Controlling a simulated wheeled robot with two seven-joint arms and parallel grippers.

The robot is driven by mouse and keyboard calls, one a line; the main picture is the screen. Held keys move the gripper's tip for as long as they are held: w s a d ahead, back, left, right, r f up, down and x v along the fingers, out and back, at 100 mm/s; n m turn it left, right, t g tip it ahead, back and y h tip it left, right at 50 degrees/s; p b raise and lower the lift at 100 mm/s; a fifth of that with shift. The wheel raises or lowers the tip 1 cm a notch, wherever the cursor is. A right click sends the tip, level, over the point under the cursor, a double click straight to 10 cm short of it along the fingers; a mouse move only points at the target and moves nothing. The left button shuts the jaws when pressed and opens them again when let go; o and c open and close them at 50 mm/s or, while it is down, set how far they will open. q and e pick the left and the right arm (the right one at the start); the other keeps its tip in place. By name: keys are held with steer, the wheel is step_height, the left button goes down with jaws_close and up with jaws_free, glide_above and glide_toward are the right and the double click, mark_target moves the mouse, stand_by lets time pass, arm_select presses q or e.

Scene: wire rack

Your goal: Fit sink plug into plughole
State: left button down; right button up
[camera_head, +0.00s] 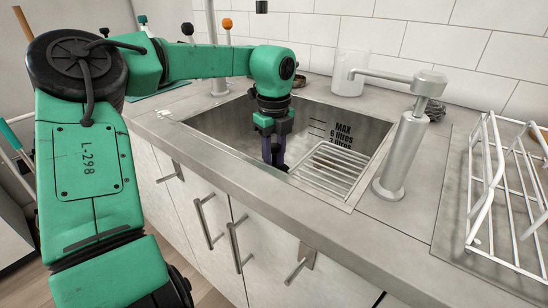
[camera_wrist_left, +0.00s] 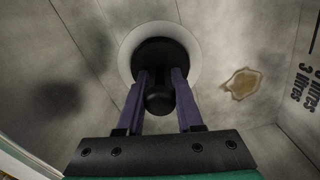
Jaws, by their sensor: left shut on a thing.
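My left gripper (camera_head: 274,158) reaches down into the metal sink (camera_head: 222,125). In the left wrist view, its two purple fingers (camera_wrist_left: 158,88) are shut on the knob of the black sink plug (camera_wrist_left: 160,58). The plug's dark disc lies in front of the pale round plughole ring (camera_wrist_left: 192,38). The ring shows around its top and sides. The plug hides the hole itself, and I cannot tell whether it sits in the hole or hovers above it. My right gripper is out of view.
A wire rack (camera_head: 330,170) lies in the sink right of my gripper. A grey tap (camera_head: 402,150) stands at the sink's right, with a white dish rack (camera_head: 505,200) beyond. A brown stain (camera_wrist_left: 242,83) marks the sink floor. The front counter edge is clear.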

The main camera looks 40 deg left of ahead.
arm_select(q)
steer(key=shift+f+b, duration=0.35)
steer(key=shift+f, duration=0.45)
stand_by(0.9)
steer(key=shift+c, duration=2.4)
jaws_free()
